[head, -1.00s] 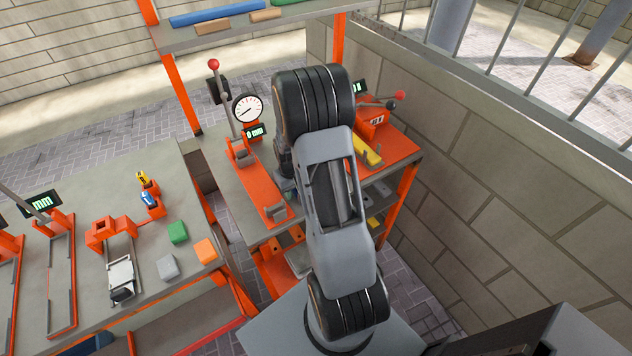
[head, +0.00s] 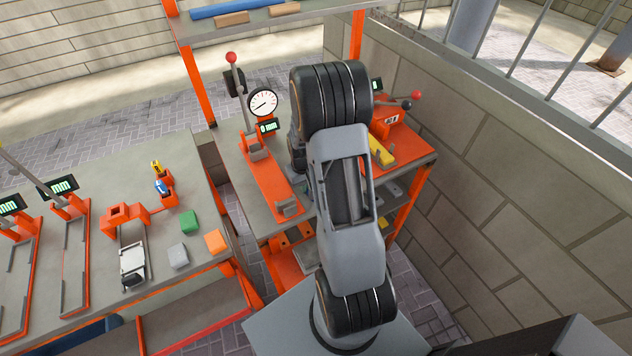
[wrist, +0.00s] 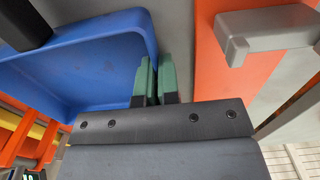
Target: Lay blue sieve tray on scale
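The blue sieve tray (wrist: 85,60) fills the left of the wrist view, with its floor and raised walls showing. My gripper (wrist: 157,82) has green fingertips close together at the tray's right wall, one inside and one outside. It looks shut on that wall. In the head view my arm hides the gripper and the tray. No scale can be made out for certain; a small green-lit display (head: 376,86) shows just right of my arm, its body mostly hidden.
An orange press with a lever and a dial gauge (head: 263,102) stands on the bench left of my arm. An orange device (head: 388,122) and a yellow bar (head: 381,150) are at its right. Another bench with fixtures and blocks (head: 189,222) is left. A block wall (head: 500,200) closes the right.

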